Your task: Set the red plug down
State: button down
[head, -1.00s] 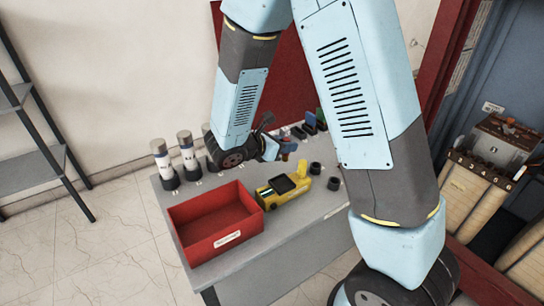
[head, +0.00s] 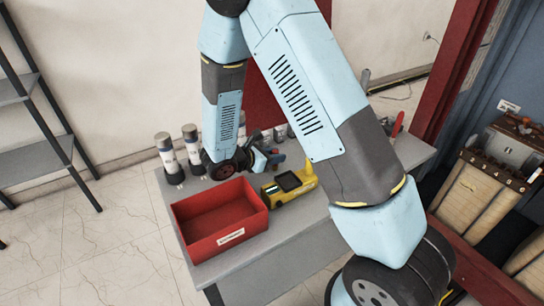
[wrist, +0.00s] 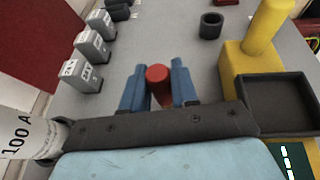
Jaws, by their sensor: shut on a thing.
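The red plug (wrist: 158,77) is between the two blue fingers of my gripper (wrist: 158,88) in the wrist view. My gripper is shut on it. The plug's round red end faces the camera, and its lower part is hidden. The grey tabletop (wrist: 160,35) lies below and beyond it; whether the plug touches the table I cannot tell. In the head view my gripper (head: 270,160) is low over the back of the table, behind the yellow device, and the plug is too small to make out clearly.
A yellow device (head: 290,187) and an open, empty red box (head: 220,238) stand at the table's front. White-and-black fuses (head: 193,148) stand at the back left. In the wrist view, several grey labelled blocks (wrist: 88,46) line the left, and a black ring (wrist: 210,25) sits beyond the fingers.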

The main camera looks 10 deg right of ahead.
jog(key=shift+d+f, duration=0.1)
jog(key=shift+f, duration=0.15)
jog(key=c, duration=0.9)
grip_release()
jog(key=shift+o, duration=0.2)
jog(key=v, duration=1.2)
jog(key=s+d+r+m+g+y, duration=0.2)
jog(key=d+r+m+g, duration=0.1)
jog(key=d+r+m, duration=0.4)
jog(key=s+d+r+m+g+y, duration=0.2)
jog(key=s+d+r+m+g, duration=0.15)
jog(key=d+r, duration=0.45)
jog(key=s+d+r+m+t+y, duration=0.2)
jog(key=s+d+r+m+y, duration=0.1)
jog(key=s+r+m, duration=0.3)
jog(key=s+d+r+m+t+y, duration=0.3)
jog(key=s+r+m+y, duration=0.1)
jog(key=s+r+m, duration=0.1)
jog(key=shift+s+d+r+m+y, duration=0.4)
jog(key=shift+s+m, duration=0.35)
jog(key=shift+m, duration=0.4)
